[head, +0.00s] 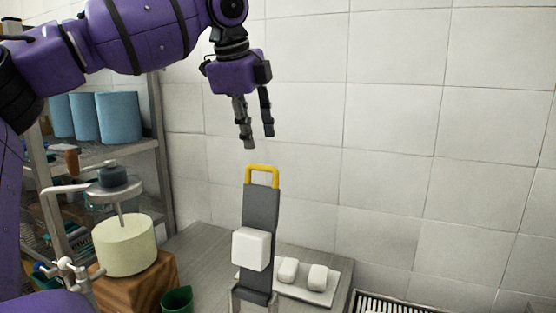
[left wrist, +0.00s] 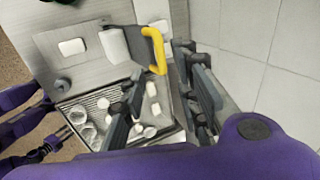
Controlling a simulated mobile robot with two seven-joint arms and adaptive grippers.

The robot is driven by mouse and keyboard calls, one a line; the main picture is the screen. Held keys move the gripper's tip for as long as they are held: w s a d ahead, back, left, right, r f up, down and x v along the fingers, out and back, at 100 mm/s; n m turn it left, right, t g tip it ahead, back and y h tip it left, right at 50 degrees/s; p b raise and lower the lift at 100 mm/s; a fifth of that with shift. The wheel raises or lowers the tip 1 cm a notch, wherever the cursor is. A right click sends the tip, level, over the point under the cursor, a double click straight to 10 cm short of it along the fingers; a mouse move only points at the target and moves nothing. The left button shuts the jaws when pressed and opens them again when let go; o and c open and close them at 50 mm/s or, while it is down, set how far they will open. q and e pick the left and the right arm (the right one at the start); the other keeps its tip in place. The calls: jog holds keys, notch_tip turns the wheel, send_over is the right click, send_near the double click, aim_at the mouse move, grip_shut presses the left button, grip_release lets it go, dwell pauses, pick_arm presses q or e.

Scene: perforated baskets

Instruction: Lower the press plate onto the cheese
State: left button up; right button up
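A dark grey upright plate with a yellow handle (head: 261,206) stands in the middle of the head view, on a metal bracket. A white block (head: 251,249) is on its front face. The yellow handle (left wrist: 155,49) and white block (left wrist: 114,46) also show in the left wrist view. A pale round cheese (head: 125,246) sits on a wooden block at the left, below a round metal disc (head: 100,190) on a rod. My left gripper (head: 259,139) is open and empty above the yellow handle, not touching it. The handle shows between its fingers in the left wrist view (left wrist: 160,78).
A tray (head: 325,297) with white pieces lies on the counter behind the plate. A slotted grate (head: 385,303) is at the lower right. A green cup (head: 177,299) stands near the wooden block (head: 150,279). Shelves with blue containers (head: 118,117) are at the left; a tiled wall is behind.

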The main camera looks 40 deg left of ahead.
aim_at(261, 166)
pick_arm(q)
jog(key=shift+m, duration=0.4)
jog(key=x, duration=0.6)
jog(key=shift+w+a+f, duration=0.1)
jog(key=shift+f, duration=0.25)
jog(key=shift+w+f, duration=0.25)
jog(key=shift+f, duration=0.2)
grip_shut()
